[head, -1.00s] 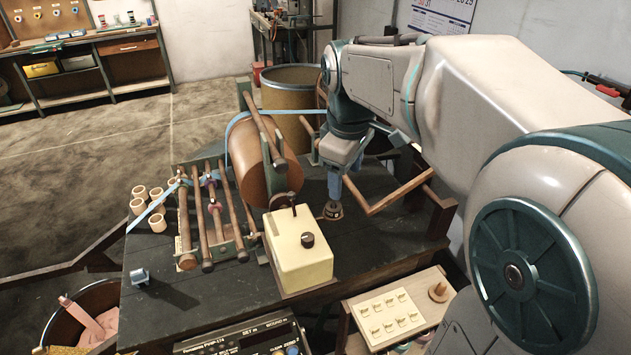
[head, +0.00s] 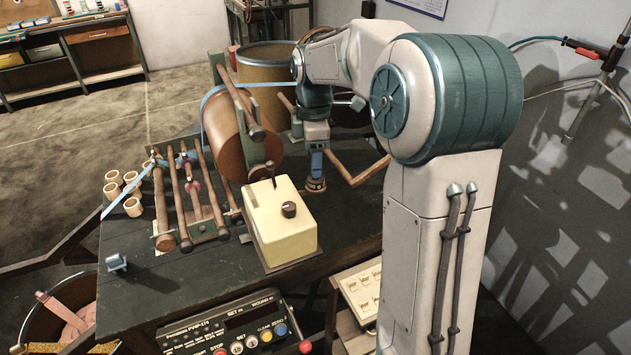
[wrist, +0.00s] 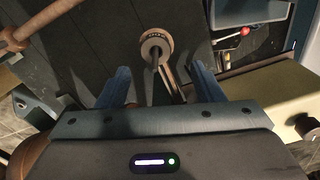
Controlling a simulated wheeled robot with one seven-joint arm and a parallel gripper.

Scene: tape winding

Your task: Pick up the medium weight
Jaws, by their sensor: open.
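A round, tan-brown weight (head: 316,186) stands on the dark bench top, right of the large brown winding drum. Its size class cannot be read. In the wrist view the weight (wrist: 157,42) shows as a ringed disc with a thin stem rising toward the camera. My gripper (head: 317,168) points down right above the weight in the head view. In the wrist view my gripper (wrist: 160,70) is open, with one blue finger on each side of the stem and nothing clamped. Whether a finger touches the weight cannot be told.
The brown drum (head: 226,135) and cream control box (head: 281,222) stand close on the left. A wooden crank-like bar (head: 350,170) lies just right of my gripper. Wooden rollers (head: 190,200) and several tan cups (head: 122,190) are farther left. A large bin (head: 280,65) stands behind.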

